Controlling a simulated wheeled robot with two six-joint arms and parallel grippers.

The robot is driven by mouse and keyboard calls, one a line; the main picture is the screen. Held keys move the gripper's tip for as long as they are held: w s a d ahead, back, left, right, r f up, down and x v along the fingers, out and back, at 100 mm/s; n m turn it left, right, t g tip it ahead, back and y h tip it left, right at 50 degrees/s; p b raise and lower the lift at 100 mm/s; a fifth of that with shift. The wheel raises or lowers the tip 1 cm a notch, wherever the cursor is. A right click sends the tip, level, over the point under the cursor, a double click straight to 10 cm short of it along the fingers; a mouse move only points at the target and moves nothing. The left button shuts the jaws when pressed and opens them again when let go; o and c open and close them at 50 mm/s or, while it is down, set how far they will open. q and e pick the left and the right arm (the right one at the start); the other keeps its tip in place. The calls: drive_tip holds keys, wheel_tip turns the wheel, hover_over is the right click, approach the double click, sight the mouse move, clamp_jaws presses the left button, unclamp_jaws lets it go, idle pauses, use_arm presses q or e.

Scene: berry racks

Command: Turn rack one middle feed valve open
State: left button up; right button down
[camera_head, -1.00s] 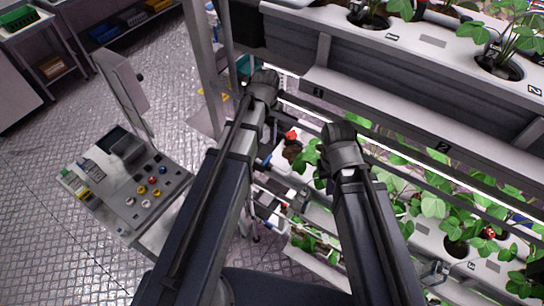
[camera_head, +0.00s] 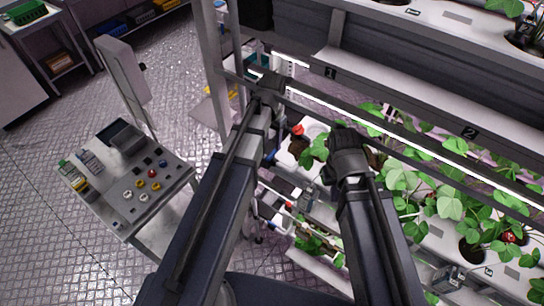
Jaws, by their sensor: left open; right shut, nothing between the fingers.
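The white rack (camera_head: 415,85) fills the right side, with number tags 1 and 2 on its middle beam. I cannot make out the middle feed valve for certain. A small red part (camera_head: 298,130) shows between my arms at the rack's left end, and a small blue part (camera_head: 271,158) shows beside my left arm; I cannot tell if either is a valve handle. My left gripper (camera_head: 268,86) is open, at the arm's far end before the rack's left post. My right gripper (camera_head: 345,147) is shut and empty, over the leaves. Both sets of fingertips are mostly hidden.
Leafy plants (camera_head: 440,190) fill the lower tier under a bright light strip. Metal floor (camera_head: 50,240) is clear at the lower left.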

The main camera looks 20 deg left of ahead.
sight(272, 153)
use_arm(q)
wheel_tip(272, 153, down, 5)
drive_tip(key=b, duration=0.4)
drive_tip(key=shift+f, duration=0.2)
drive_tip(key=shift+c, duration=0.2)
clamp_jaws()
